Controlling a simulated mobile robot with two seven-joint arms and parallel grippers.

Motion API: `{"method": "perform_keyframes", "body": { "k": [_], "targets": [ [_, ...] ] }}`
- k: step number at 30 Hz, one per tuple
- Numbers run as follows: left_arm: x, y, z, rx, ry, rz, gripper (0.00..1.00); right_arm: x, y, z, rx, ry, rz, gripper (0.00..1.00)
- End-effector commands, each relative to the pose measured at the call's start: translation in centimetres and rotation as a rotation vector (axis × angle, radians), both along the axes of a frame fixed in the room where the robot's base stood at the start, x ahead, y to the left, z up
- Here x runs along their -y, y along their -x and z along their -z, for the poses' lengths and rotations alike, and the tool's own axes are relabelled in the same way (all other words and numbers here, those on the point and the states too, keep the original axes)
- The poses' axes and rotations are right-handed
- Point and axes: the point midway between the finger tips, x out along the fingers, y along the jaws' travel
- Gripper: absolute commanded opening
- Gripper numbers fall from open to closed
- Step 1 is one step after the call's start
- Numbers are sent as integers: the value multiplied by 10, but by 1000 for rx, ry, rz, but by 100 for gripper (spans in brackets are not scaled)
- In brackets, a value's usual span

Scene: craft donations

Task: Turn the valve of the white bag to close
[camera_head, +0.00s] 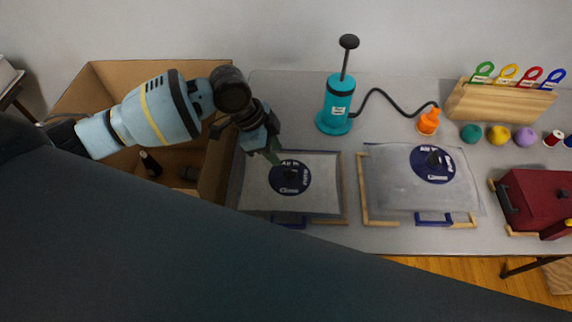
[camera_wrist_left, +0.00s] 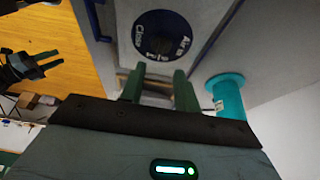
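Two flat whitish-grey bags lie on the table in the head view: a left bag (camera_head: 255,198) and a right bag (camera_head: 395,180). Each has a round dark blue label with a dark valve, the left valve (camera_head: 290,178) and the right valve (camera_head: 434,160). My left gripper (camera_head: 272,156) is above the upper edge of the left bag's label. In the left wrist view its green fingers (camera_wrist_left: 157,90) are apart and empty, with a blue label (camera_wrist_left: 163,35) beyond them. My right gripper (camera_wrist_left: 45,63) shows at the left of that view, its dark fingers apart and empty.
A teal pump (camera_head: 338,105) with a black hose to an orange nozzle (camera_head: 428,122) stands behind the bags. A cardboard box (camera_head: 215,165) is at the left. A wooden tag rack (camera_head: 500,103), balls of yarn (camera_head: 498,135) and a dark red box (camera_head: 540,200) are at the right.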

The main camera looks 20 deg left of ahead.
Motion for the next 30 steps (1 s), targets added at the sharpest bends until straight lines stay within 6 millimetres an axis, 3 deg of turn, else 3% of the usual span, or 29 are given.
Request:
{"method": "perform_keyframes", "body": {
  "k": [8,21,30],
  "targets": [
    [2,-1,5,-2,1,1,32,-2,0,0,-2,-7,7,36],
    [24,-7,60,-3,1,-1,32,-4,4,6,-14,-11,12,36],
    [28,-9,72,0,0,0,32,-3,5,6,-14,-8,8,36]
  ]
}}
